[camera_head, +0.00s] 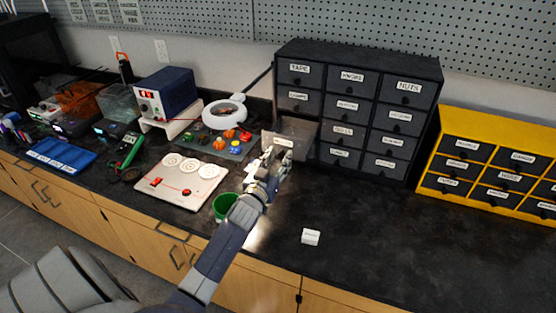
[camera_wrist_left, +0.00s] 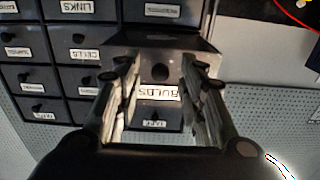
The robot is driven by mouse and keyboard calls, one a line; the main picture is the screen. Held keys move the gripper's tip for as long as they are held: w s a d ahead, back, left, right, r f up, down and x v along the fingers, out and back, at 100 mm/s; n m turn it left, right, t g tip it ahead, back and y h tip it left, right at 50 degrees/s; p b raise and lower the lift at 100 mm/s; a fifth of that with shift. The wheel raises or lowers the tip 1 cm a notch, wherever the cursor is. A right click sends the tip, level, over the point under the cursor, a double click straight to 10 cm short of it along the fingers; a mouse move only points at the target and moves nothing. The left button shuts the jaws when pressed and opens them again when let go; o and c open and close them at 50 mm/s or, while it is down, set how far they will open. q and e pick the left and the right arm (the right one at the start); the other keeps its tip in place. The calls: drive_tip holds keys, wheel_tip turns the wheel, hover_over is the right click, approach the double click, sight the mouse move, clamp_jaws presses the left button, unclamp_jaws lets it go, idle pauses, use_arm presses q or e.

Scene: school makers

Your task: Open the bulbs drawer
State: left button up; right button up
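The black drawer cabinet (camera_head: 357,55) stands at the back of the dark counter. The bulbs drawer (camera_head: 294,127), in its left column, juts out from the front face, partly open. The left wrist view shows its front with the BULBS label (camera_wrist_left: 158,92) and a dark round knob (camera_wrist_left: 160,72). My left gripper (camera_head: 274,160) is right in front of this drawer. In the left wrist view its fingers (camera_wrist_left: 160,98) are spread, one on each side of the knob and label, with a visible gap to the knob. My right gripper is out of view.
The other cabinet drawers look shut. A yellow drawer unit (camera_head: 440,150) stands to the right. A small white block (camera_head: 311,236) lies on clear counter. A green cup (camera_head: 224,205), a white panel (camera_head: 181,183) and a ring lamp (camera_head: 224,112) are left of my arm.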

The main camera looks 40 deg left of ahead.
use_arm(q)
drive_tip(key=shift+s+f, duration=0.1)
drive_tip(key=shift+s, duration=0.05)
drive_tip(key=v, duration=1.1)
drive_tip(key=shift+s+d, duration=0.2)
drive_tip(key=shift+s, duration=0.15)
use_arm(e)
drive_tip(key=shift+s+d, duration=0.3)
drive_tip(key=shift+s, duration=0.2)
